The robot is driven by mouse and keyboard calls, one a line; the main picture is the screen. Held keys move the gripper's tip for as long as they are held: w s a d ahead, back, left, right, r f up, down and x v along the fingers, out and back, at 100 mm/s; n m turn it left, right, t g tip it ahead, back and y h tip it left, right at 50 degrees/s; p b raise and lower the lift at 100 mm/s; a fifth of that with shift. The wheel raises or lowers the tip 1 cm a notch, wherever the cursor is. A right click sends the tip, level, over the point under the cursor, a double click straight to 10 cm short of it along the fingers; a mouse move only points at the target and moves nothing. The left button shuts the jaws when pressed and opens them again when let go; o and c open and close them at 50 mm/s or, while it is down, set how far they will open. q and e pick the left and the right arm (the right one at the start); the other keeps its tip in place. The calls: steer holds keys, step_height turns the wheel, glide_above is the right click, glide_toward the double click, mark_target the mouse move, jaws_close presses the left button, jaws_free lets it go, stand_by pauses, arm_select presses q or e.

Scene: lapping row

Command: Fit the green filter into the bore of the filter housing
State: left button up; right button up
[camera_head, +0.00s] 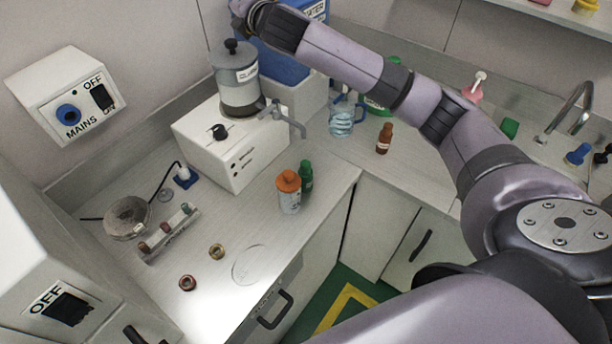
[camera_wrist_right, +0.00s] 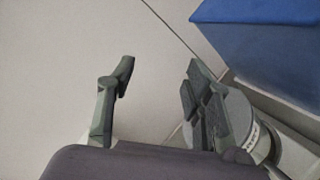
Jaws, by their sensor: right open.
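My right arm crosses the head view from the right, and its hand (camera_head: 243,10) is at the top edge, partly cut off, above the grey canister. In the right wrist view the right gripper (camera_wrist_right: 158,85) is open, with nothing between its fingers. A low rack (camera_head: 168,234) on the left counter holds small round pieces. One of them (camera_head: 186,208) looks greenish, but I cannot tell whether it is the green filter. I cannot clearly make out the filter housing or its bore. My left gripper is not in view.
A white machine (camera_head: 232,152) carries a grey canister (camera_head: 239,90), also behind a finger in the right wrist view (camera_wrist_right: 236,125). A blue box (camera_wrist_right: 265,50) is close by. Two rings (camera_head: 187,283) (camera_head: 217,251), a clear disc (camera_head: 250,265) and an orange-capped bottle (camera_head: 289,198) stand on the counter.

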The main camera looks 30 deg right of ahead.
steer(key=s+d+f+m+g+h, duration=0.2)
steer(key=s+f+m+g, duration=0.25)
steer(key=f, duration=0.45)
steer(key=m+g+p, duration=0.2)
steer(key=g+p, duration=0.1)
steer(key=g, duration=0.9)
glide_above(305, 163)
steer(key=f, duration=1.9)
steer(key=shift+a+f, duration=0.2)
steer(key=shift+a, duration=0.2)
steer(key=shift+f, duration=0.6)
steer(key=f, duration=0.1)
steer(key=f+p, duration=0.1)
steer(key=f, duration=0.2)
steer(key=shift+s+d+f+p, duration=0.1)
steer(key=shift+d+p, duration=0.25)
steer(key=shift+p, duration=0.05)
steer(key=shift+d+f, duration=0.1)
steer(key=shift+f, duration=0.4)
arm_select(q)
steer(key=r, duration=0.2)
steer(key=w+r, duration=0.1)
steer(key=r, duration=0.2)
